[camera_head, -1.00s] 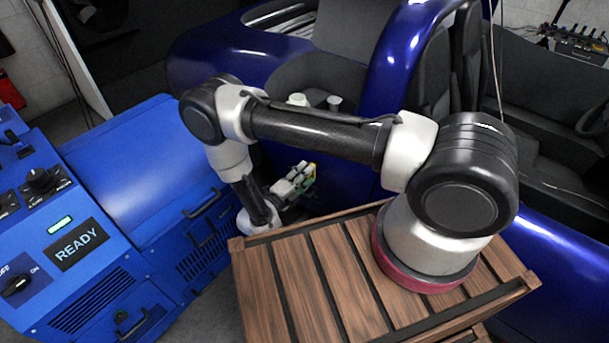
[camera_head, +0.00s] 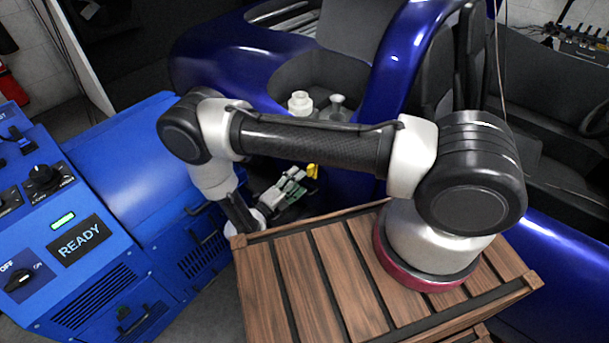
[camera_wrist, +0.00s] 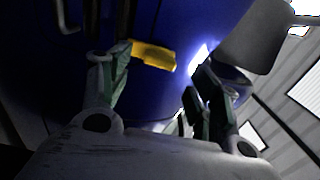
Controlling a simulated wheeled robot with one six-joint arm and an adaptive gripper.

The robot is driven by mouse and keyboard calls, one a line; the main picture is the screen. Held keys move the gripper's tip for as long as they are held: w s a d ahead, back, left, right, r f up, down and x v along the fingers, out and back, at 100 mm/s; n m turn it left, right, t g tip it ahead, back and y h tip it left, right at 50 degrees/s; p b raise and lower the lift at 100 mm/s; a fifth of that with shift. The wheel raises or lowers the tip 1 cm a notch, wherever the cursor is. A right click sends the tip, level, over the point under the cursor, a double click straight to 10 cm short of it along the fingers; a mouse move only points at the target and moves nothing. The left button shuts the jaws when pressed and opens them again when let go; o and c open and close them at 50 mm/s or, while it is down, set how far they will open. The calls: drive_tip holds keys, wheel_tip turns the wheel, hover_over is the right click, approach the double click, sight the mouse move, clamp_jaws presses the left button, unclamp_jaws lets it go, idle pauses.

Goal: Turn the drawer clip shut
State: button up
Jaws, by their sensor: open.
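My gripper (camera_head: 292,186) is low behind the far left corner of the wooden crate top, in front of the blue car body. Its fingers are spread apart in the wrist view (camera_wrist: 160,72). A small yellow piece (camera_wrist: 153,56) shows between the fingers, nearer the left finger, against a dark blue surface. In the head view the yellow piece (camera_head: 313,171) is beside the fingertips. I cannot tell whether it touches a finger or is the drawer clip.
The blue machine (camera_head: 150,215) with a READY display (camera_head: 80,241) stands at left. The slatted wooden crate (camera_head: 340,265) is under my arm. A white jar (camera_head: 300,103) stands in the car's recess. The blue car (camera_head: 225,60) fills the back.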

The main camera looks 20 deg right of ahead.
drive_tip(key=v, duration=0.6)
drive_tip(key=shift+s+a, duration=0.2)
drive_tip(key=shift+a, duration=0.05)
